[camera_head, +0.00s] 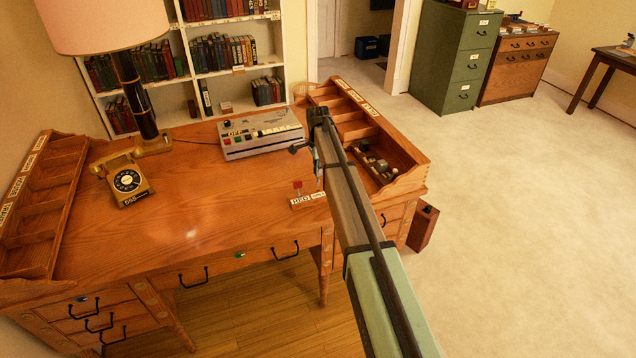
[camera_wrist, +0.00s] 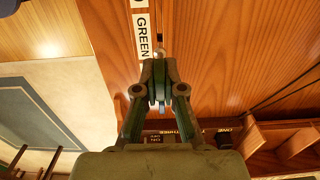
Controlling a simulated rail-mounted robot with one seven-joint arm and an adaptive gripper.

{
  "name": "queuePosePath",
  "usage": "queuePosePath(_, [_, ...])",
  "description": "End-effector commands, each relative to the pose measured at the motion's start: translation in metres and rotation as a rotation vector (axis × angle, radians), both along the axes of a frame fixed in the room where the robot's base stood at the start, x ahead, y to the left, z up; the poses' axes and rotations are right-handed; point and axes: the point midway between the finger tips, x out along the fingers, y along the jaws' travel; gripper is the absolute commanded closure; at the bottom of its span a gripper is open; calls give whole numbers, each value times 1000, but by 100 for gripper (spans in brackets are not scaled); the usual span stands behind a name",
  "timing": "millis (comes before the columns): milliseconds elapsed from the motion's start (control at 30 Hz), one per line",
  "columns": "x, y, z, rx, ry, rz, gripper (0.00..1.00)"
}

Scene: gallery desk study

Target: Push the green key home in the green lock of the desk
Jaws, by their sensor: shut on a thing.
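My gripper (camera_wrist: 160,72) is in the middle of the wrist view, with its two fingers drawn together. It is shut on the green key, of which only a sliver between the fingers can be made out. A small rounded metal tip (camera_wrist: 160,53) shows just beyond the fingertips; I cannot tell whether it belongs to the key or the lock. A white label reading GREEN (camera_wrist: 143,36) lies beside it on the wood. In the head view my arm hides most of the gripper and the green lock. How deep the key sits cannot be seen.
A red key (camera_head: 298,186) stands by a RED label (camera_head: 300,201) on the desk (camera_head: 220,190). A grey machine (camera_head: 262,140) stands behind, with a telephone (camera_head: 127,181) and lamp (camera_head: 135,95) left. A compartment organizer (camera_head: 412,178) edges the right side. The desk's middle is clear.

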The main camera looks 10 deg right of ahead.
Motion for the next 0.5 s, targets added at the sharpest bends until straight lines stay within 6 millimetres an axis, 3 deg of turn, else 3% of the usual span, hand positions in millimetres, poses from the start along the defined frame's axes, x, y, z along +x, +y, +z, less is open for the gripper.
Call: queuePosePath(500, [0, 0, 39, 0, -1, 0, 100])
